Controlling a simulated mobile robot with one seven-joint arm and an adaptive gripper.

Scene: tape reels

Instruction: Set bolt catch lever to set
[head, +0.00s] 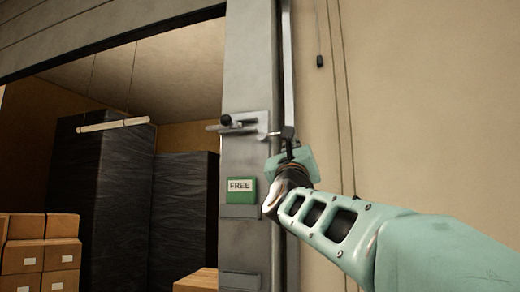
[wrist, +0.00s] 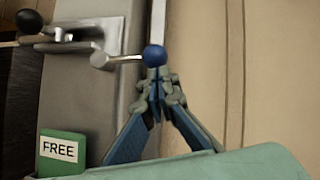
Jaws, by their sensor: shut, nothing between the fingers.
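The bolt catch (head: 245,122) is a grey metal fitting on the door post, with a black knob at its left end; it also shows in the wrist view (wrist: 82,30). A short metal lever (wrist: 125,59) sticks out to the right from the post and ends in a blue ball knob (wrist: 154,56). My gripper (wrist: 156,80) is shut and empty, its fingertips right below the blue knob; whether they touch it I cannot tell. In the head view my gripper (head: 288,141) is at the post's right edge, covering part of the lever's end. A green sign (head: 241,190) below reads FREE.
The grey door post (head: 248,60) stands between a doorway on the left and a beige wall (head: 420,110) on the right. Dark wrapped stacks (head: 125,195) and cardboard boxes (head: 40,252) stand inside the doorway. Thin cables run down the wall.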

